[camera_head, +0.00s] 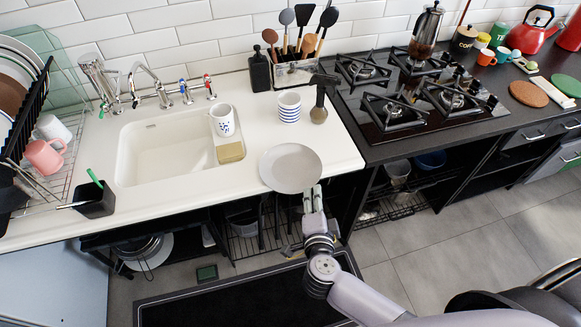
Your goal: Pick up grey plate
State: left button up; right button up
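The grey plate (290,167) is round and flat and lies at the front edge of the white counter (255,120), right of the sink. Its near rim reaches out over the counter's front edge. I cannot tell whether it rests on the counter or is slightly raised. My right gripper (313,192) is at the plate's near right rim, with its fingertips right at the rim. The fingers are too small to tell whether they are open or closed on the rim. My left gripper is not in view.
A blue-striped cup (289,107) and a dark pepper-mill-like item (319,105) stand behind the plate. A patterned cup (222,120) and a sponge (231,152) are at the sink's right edge. The gas hob (415,95) lies to the right. Open shelves are below the counter.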

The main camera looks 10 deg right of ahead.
jog(key=x, duration=0.6)
jog(key=shift+a+f, duration=0.15)
jog(key=shift+a, duration=0.05)
jog(key=shift+c, duration=0.2)
grip_shut()
dwell(0.4)
